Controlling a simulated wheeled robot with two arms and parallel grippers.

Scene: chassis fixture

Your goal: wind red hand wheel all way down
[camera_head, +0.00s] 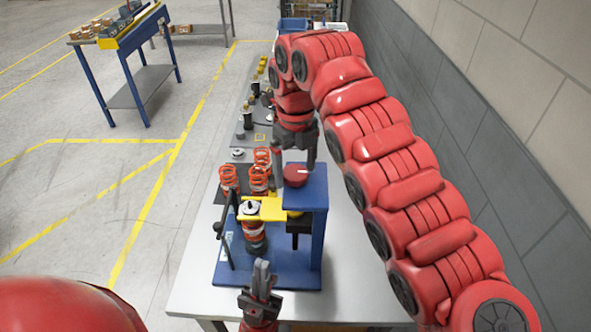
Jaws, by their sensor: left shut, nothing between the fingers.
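The red hand wheel (296,175) sits on top of the blue fixture (310,197), with a small white mark on it. My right gripper (309,160) hangs just above and beside the wheel, pointing down. I cannot tell whether its fingers touch the wheel or how far apart they are. My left gripper (262,272) is shut and empty, pointing up in front of the fixture base. Under the yellow plate (272,209) stands a strut with an orange spring (253,232).
Several orange springs (228,178) stand behind the fixture on the pale workbench (200,285). Dark parts (240,133) lie farther back on a grey mat. A wall (470,120) runs along the right. A blue-legged table (125,60) stands at the far left.

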